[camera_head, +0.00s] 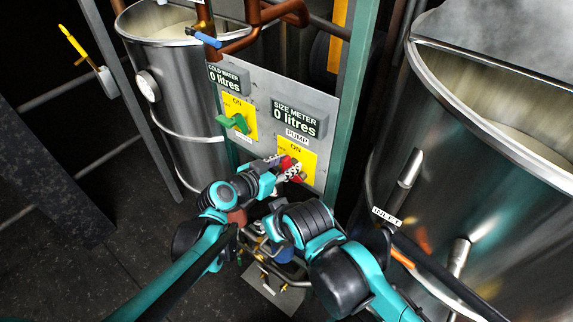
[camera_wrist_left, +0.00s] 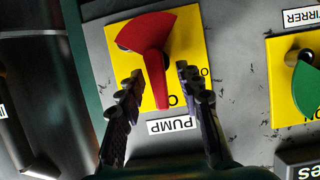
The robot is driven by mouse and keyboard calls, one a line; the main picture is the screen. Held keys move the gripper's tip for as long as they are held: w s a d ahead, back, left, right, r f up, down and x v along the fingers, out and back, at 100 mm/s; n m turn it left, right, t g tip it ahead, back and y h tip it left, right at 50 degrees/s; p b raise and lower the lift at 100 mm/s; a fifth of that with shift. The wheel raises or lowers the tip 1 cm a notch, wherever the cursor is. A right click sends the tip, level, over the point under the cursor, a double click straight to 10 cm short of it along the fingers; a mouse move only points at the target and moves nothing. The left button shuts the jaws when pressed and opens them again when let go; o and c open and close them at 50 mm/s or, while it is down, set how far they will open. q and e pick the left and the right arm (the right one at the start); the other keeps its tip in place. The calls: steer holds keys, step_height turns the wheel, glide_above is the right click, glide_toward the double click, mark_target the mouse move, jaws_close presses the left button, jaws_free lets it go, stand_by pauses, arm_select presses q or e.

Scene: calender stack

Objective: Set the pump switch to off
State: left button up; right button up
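The red pump switch (camera_head: 285,162) sits on a yellow plate (camera_head: 311,160) under the PUMP label in the head view. In the left wrist view, seen upside down, the red switch (camera_wrist_left: 151,42) points its narrow end toward the PUMP label (camera_wrist_left: 173,125), over the partly covered ON lettering. My left gripper (camera_wrist_left: 158,90) is open, with one dark finger on each side of the narrow end and gaps visible. In the head view the left gripper (camera_head: 283,169) is at the switch and hides part of it. My right arm is folded low in front; its fingers are not clearly visible.
A green switch (camera_head: 233,122) is left of the pump switch on the same grey panel, also seen as the stirrer switch (camera_wrist_left: 306,82) in the wrist view. Size meter (camera_head: 299,115) reads 0 litres. Steel tanks (camera_head: 490,190) stand either side; pipes (camera_head: 283,270) run below.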

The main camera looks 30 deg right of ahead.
arm_select(q)
jaws_close()
